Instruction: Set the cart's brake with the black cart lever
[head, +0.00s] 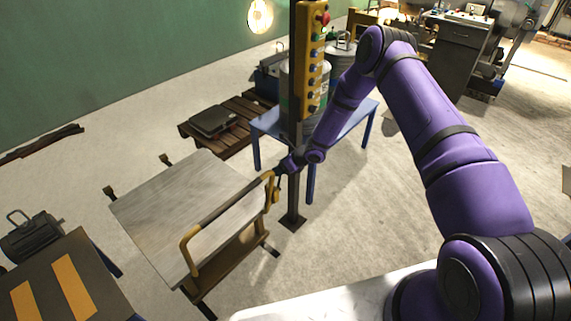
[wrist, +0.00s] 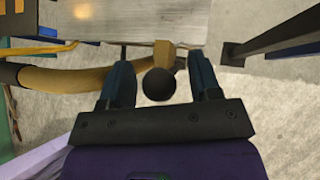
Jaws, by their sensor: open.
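The cart (head: 165,205) has a pale grey top and a yellow push handle (head: 190,238) on the side nearer me. In the wrist view the lever's round black knob (wrist: 158,84) shows between the two blue fingers of my gripper (wrist: 160,62), with a gap on each side. The fingers are open. The lever's shaft is hidden below the knob, and a yellow-brown bracket (wrist: 164,54) of the cart shows just beyond it. In the head view my gripper (head: 277,171) is at the right end of the cart's handle, and the knob is too small to tell there.
A dark post with a yellow button box (head: 313,58) stands right behind my gripper. A blue table (head: 350,120) is behind it. A wooden pallet (head: 240,118) lies beyond the cart. A dark striped surface (head: 58,285) is at the lower left.

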